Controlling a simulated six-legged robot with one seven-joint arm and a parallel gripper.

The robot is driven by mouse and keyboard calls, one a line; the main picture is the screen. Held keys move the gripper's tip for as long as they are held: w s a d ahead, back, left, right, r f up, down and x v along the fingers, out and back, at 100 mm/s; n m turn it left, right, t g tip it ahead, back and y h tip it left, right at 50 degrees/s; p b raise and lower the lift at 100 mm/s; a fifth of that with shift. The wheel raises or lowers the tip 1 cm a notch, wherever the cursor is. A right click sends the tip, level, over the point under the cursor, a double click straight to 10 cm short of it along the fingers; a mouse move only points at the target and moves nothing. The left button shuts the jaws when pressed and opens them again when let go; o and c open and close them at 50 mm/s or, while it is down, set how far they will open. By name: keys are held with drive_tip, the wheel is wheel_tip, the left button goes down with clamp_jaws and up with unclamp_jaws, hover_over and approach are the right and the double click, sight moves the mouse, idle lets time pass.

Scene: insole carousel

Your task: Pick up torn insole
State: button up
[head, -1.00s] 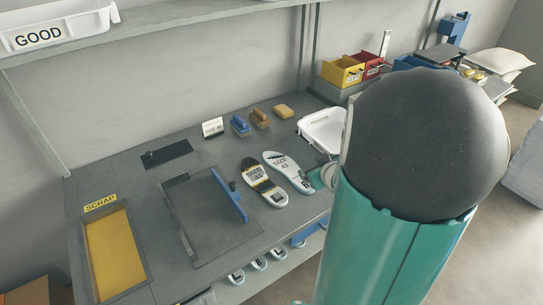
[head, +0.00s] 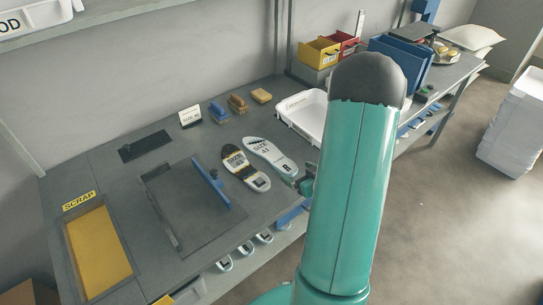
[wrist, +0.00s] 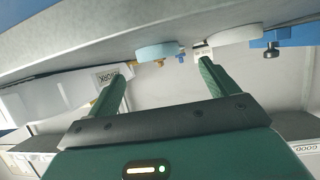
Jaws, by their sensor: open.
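Two insoles lie side by side on the grey bench. The white one (head: 268,154) is printed "SIZE 41" and has a dark jagged mark near its toe. The other insole (head: 244,168) has black, yellow and white sections. I cannot tell for certain which is torn. My gripper (head: 305,184) is just right of the white insole's heel, partly hidden by my arm. In the wrist view my gripper (wrist: 162,84) is open, with nothing between the fingers. A light-blue rounded edge (wrist: 158,50) and a white one (wrist: 235,34) show beyond the fingertips, probably the insole ends.
A white bin (head: 303,113) stands behind the gripper. A recessed panel with a blue bar (head: 212,184) lies left of the insoles. A yellow scrap opening (head: 98,252) is at far left. Brushes (head: 237,104) and a size card (head: 190,116) stand at the back.

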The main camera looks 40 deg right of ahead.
sight(282, 163)
drive_tip(key=x, duration=0.6)
drive_tip(key=shift+r, duration=0.1)
drive_tip(key=shift+c, duration=0.3)
drive_tip(key=c, duration=1)
